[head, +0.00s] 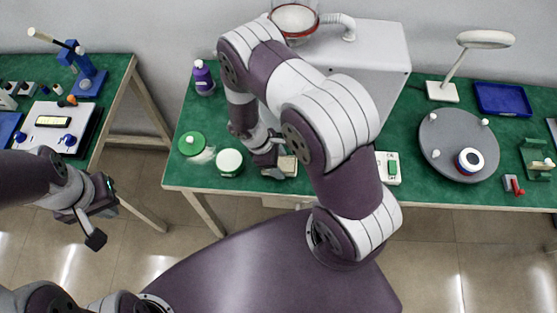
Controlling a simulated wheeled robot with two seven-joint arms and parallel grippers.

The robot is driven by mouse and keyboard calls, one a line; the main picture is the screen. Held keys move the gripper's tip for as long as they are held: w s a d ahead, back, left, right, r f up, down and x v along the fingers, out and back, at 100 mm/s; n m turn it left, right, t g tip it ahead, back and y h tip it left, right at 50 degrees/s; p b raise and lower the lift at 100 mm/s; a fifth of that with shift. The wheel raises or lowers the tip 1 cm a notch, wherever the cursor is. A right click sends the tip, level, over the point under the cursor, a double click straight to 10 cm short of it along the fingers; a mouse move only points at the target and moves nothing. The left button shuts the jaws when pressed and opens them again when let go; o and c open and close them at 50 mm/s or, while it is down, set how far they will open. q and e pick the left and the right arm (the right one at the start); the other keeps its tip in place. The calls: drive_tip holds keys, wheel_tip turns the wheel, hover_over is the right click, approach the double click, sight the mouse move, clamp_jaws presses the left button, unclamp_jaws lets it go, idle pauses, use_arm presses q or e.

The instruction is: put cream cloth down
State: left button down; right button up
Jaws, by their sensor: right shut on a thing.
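The cream cloth (287,165) shows as a small cream patch at the front edge of the middle green table (330,194). My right gripper (272,164) is at its left side, pointing down, and is shut on it. Part of the cloth is hidden by the gripper, and I cannot tell whether it touches the table. My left gripper (101,213) is at the left, over the floor gap between the tables, with its fingers apart and nothing between them.
Left of the cloth are a white jar (230,161), a green disc (191,143) and a purple bottle (203,77). To the right are a switch box (389,168), a grey turntable (458,140) and a lamp (455,70). A large white machine (375,50) stands behind.

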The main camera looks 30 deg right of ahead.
drive_tip(key=o, duration=0.8)
drive_tip(key=shift+a, duration=0.15)
drive_tip(key=shift+o, duration=0.6)
drive_tip(key=shift+s+a, duration=0.15)
drive_tip(key=shift+f, duration=0.1)
use_arm(q)
drive_tip(key=shift+s+a+f, duration=0.1)
drive_tip(key=shift+a, duration=0.15)
